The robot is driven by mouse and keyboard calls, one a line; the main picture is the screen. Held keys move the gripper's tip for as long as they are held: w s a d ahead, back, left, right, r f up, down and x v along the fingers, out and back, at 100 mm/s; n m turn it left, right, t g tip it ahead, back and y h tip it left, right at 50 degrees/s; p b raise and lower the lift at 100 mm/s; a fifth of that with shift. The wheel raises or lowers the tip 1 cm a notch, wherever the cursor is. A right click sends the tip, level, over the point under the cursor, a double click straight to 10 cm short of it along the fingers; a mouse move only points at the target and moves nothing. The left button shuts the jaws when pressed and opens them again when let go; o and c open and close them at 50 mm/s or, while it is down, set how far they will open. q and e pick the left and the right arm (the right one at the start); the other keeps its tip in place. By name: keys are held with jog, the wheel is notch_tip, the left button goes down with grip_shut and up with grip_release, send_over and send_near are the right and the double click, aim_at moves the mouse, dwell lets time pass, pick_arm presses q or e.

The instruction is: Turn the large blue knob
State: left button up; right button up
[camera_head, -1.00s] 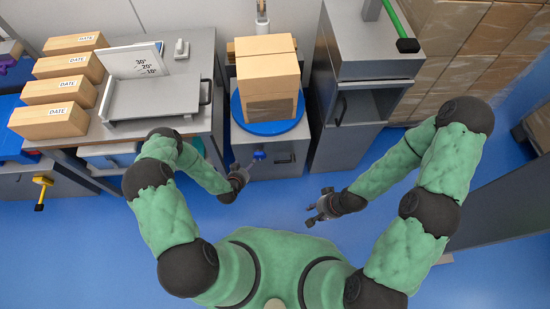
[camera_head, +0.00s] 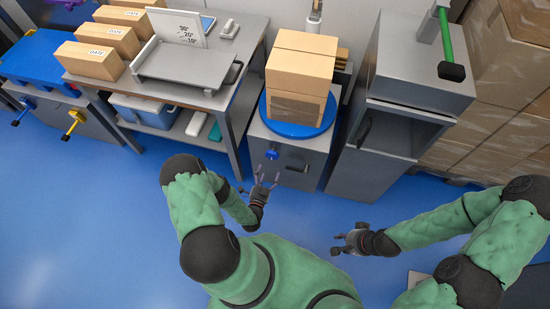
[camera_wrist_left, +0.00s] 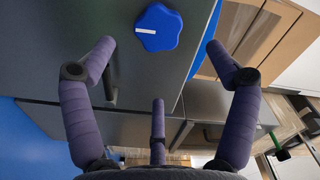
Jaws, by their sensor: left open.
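The large blue knob (camera_head: 272,154) is on the front face of the grey cabinet (camera_head: 310,175) below the blue turntable. In the left wrist view the lobed knob (camera_wrist_left: 158,27) sits with its white mark pointing left. My left gripper (camera_head: 266,181) is open and empty, just in front of the knob, with its fingers pointing towards it. In the left wrist view my left gripper (camera_wrist_left: 158,62) has its fingers spread around the line to the knob and not touching it. My right gripper (camera_head: 342,243) is out over the floor, its fingers apart and holding nothing visible.
A cardboard box (camera_head: 301,75) stands on the blue turntable (camera_head: 268,122) above the knob. A dark handle (camera_head: 299,168) is right of the knob. A grey table (camera_head: 222,98) stands to the left, a tall grey cabinet (camera_head: 378,165) to the right. The blue floor in front is clear.

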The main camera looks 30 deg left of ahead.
aim_at(272, 157)
pick_arm(q)
jog(key=b+x, duration=0.2)
jog(key=x, duration=0.7)
jog(key=shift+w, duration=0.2)
jog(key=c, duration=1.1)
